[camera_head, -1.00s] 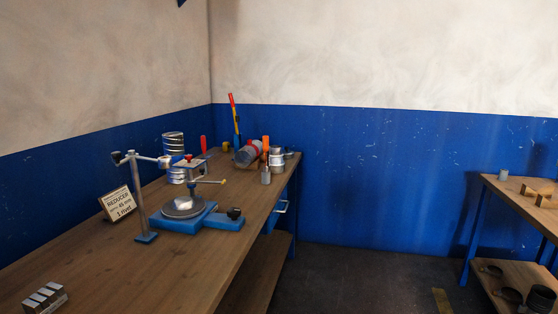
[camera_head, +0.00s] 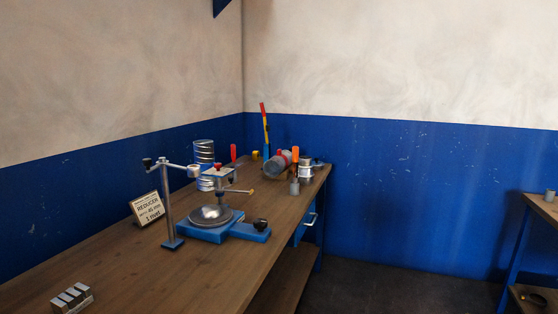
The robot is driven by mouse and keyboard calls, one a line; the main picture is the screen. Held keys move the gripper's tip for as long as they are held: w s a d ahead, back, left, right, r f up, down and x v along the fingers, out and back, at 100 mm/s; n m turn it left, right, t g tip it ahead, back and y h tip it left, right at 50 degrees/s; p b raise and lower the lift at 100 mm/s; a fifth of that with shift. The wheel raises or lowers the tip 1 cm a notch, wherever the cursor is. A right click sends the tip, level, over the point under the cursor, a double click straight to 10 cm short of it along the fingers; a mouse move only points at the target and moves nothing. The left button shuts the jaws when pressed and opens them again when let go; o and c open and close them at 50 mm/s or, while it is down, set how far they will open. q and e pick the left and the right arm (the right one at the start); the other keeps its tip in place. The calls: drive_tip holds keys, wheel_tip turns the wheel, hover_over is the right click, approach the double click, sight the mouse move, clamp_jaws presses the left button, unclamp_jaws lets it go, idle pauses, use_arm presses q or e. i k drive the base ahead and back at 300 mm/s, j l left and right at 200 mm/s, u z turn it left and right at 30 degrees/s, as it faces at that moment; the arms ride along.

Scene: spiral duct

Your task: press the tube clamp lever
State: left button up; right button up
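A workbench (camera_head: 140,268) runs along the left wall. Near its far end a tall lever (camera_head: 265,125), red at the top and yellow below, stands upright and slightly tilted. A grey cylinder with a red part (camera_head: 279,164) lies beside its foot. A shorter red handle (camera_head: 233,153) stands upright behind a blue-based fixture with a round metal plate (camera_head: 210,217). I cannot tell for certain which of these belongs to the tube clamp. Neither of my grippers is in view.
A metal post with a side arm (camera_head: 168,205), a sign reading "REDUCER" (camera_head: 147,208) and a spiral duct piece (camera_head: 204,152) stand on the bench. Metal blocks (camera_head: 72,298) lie at the near left. The floor (camera_head: 400,290) right of the bench is clear; another table (camera_head: 545,208) stands at the right.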

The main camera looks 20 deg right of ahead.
sight(267, 128)
drive_tip(key=i+l, duration=0.15)
drive_tip(key=l, duration=0.2)
drive_tip(key=i+l, duration=0.15)
drive_tip(key=l, duration=0.25)
drive_tip(key=i+l, duration=0.2)
drive_tip(key=l, duration=0.15)
drive_tip(key=i+l, duration=0.15)
drive_tip(key=l, duration=0.2)
drive_tip(key=i+l, duration=0.15)
drive_tip(key=l, duration=0.2)
drive_tip(key=i+l, duration=0.15)
drive_tip(key=l, duration=0.25)
drive_tip(key=i+l, duration=0.15)
drive_tip(key=l, duration=0.2)
